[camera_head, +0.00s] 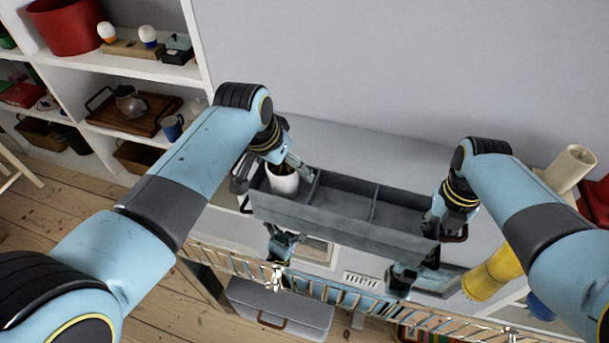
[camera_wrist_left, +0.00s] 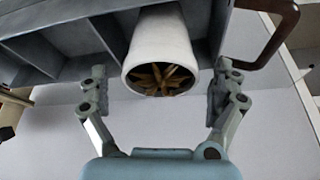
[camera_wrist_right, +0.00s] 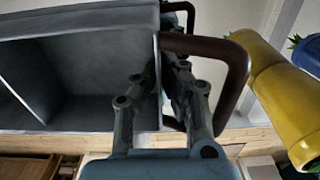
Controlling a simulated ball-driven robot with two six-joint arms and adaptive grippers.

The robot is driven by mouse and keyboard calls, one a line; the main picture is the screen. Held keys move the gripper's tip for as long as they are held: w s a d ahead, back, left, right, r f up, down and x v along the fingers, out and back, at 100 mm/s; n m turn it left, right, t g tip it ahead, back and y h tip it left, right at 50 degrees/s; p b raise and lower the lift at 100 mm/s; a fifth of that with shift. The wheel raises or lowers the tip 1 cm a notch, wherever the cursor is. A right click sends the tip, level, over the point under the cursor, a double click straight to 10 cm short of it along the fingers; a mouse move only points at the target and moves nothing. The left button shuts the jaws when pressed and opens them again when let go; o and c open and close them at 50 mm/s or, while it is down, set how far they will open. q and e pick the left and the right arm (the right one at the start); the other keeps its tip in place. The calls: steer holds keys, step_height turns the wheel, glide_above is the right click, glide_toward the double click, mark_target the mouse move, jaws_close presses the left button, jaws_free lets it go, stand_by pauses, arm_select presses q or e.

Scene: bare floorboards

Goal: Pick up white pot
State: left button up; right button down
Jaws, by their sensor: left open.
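The white pot (camera_head: 284,183) stands in the left compartment of a grey divided tray (camera_head: 345,207). In the left wrist view the pot (camera_wrist_left: 160,40) shows its open mouth with brown leaf-like pieces inside. My left gripper (camera_wrist_left: 160,95) is open, one finger on each side of the pot, with gaps between. In the head view it (camera_head: 268,178) is at the tray's left end, partly hidden by my wrist. My right gripper (camera_wrist_right: 162,85) is at the tray's right end, its fingers closed in on either side of the end wall by the brown handle (camera_wrist_right: 235,75).
A yellow cylinder (camera_head: 490,275) and a cream tube (camera_head: 570,165) are at the right. White shelves (camera_head: 150,68) with a red bin (camera_head: 65,25) and a blue mug (camera_head: 172,127) stand at the left.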

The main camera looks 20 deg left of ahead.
arm_select(q)
steer(key=c, duration=1.5)
step_height(320, 180, up, 10)
steer(key=shift+r, duration=0.1)
arm_select(e)
steer(key=c, duration=1.4)
jaws_free()
